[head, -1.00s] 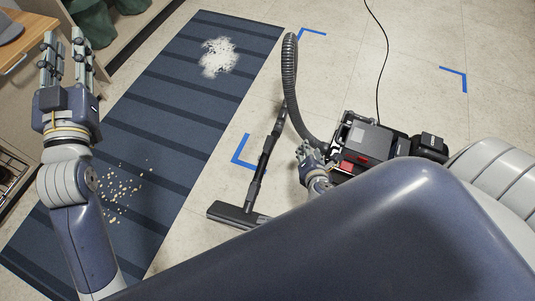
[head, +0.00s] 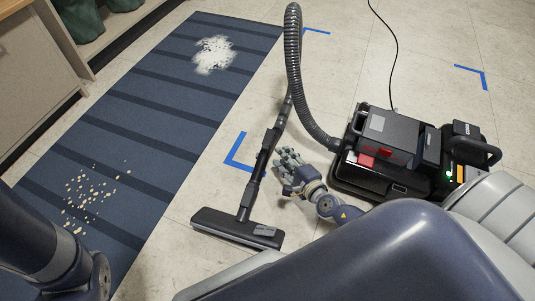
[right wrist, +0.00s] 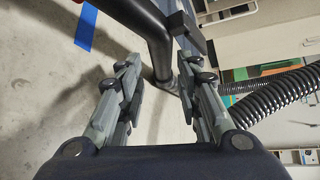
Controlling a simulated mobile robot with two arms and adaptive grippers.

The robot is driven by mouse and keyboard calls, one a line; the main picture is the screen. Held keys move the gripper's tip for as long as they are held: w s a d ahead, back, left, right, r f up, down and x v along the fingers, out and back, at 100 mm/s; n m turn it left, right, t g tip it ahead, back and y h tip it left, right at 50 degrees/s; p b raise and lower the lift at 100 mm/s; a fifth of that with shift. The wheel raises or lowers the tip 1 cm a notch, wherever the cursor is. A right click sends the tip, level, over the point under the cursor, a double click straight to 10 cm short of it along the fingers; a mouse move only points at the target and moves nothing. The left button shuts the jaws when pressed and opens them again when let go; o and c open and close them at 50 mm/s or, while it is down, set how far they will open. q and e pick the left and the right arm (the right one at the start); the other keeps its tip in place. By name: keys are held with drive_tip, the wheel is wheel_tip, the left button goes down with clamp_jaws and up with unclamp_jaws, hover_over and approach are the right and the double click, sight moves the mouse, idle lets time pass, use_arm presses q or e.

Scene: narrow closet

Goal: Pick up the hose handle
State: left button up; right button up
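The black wand (head: 262,160) rises from a wide floor nozzle (head: 238,227) on the tile floor. Its upper end meets the ribbed grey hose (head: 293,60), which arches up and back down to the vacuum. My right gripper (head: 287,163) is just right of the wand in the head view. In the right wrist view it (right wrist: 157,75) is open, its fingers apart, with a black tube (right wrist: 148,32) ahead, in line with the gap. The fingers do not visibly grip it. My left gripper is out of view.
The black vacuum body (head: 385,150) stands right of my right gripper, its ribbed hose also in the right wrist view (right wrist: 275,92). A blue striped mat (head: 150,120) bears white powder (head: 213,54) and crumbs (head: 92,195). A cabinet (head: 35,75) borders the upper left.

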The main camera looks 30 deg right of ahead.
sight(272, 145)
drive_tip(key=b+x, duration=0.2)
drive_tip(key=x, duration=0.6)
drive_tip(key=shift+w, duration=0.15)
drive_tip(key=shift+r, duration=0.15)
clamp_jaws()
